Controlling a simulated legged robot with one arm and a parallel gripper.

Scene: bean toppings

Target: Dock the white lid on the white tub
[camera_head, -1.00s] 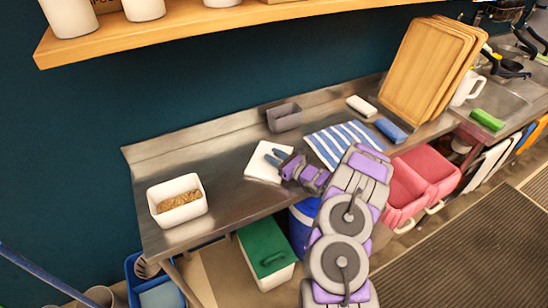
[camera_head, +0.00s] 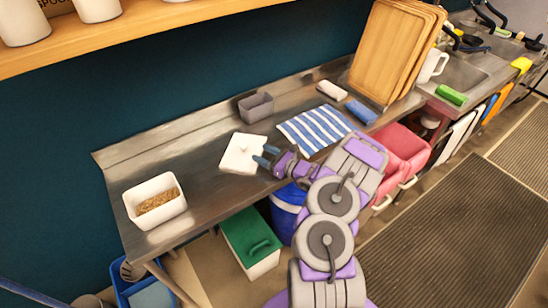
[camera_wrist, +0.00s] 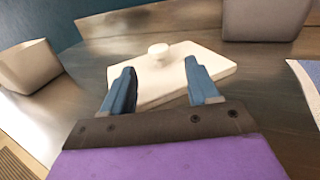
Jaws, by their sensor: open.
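The white lid (camera_head: 238,158) lies flat on the steel counter, with a round knob on top. It also shows in the wrist view (camera_wrist: 185,68), with its knob (camera_wrist: 159,53) ahead of the fingers. My gripper (camera_head: 266,156) is open at the lid's right side in the head view. In the wrist view its two blue fingers (camera_wrist: 160,88) are spread at the lid's near edge, with nothing held between them. The white tub (camera_head: 140,218) stands on the counter's left end, uncovered, with brown beans (camera_head: 158,200) inside. It shows at the left of the wrist view (camera_wrist: 27,66).
A grey bin (camera_head: 256,107) stands behind the lid. A blue-striped towel (camera_head: 314,129) lies to the right, before a white block, blue sponge and boards (camera_head: 392,52). The counter (camera_head: 196,180) between tub and lid is clear. A shelf hangs above.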

